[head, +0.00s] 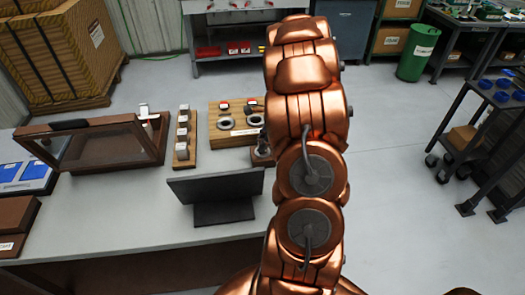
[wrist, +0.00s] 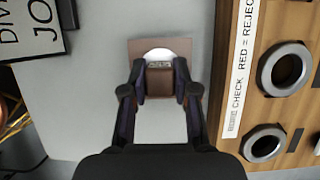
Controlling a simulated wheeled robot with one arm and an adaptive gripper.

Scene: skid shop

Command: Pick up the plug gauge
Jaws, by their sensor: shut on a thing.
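The plug gauge (wrist: 160,84) shows in the wrist view as a small brown block-like piece with a grey strip at its top end. My gripper (wrist: 161,92) is shut on it, a dark finger on each side. Just beyond it, a square brown base (wrist: 137,48) with a pale round face lies below the fingers. I cannot tell whether the gauge is clear of this base. In the head view, the base (head: 262,159) sits on the bench beside my copper arm, which hides most of the gripper and gauge.
A wooden board (head: 217,125) with metal rings lies close by; its labelled edge (wrist: 238,70) is at the right in the wrist view. A dark screen (head: 215,186) stands in front. A block rack (head: 182,160) and a brown glass-lidded case (head: 97,141) are to the left.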

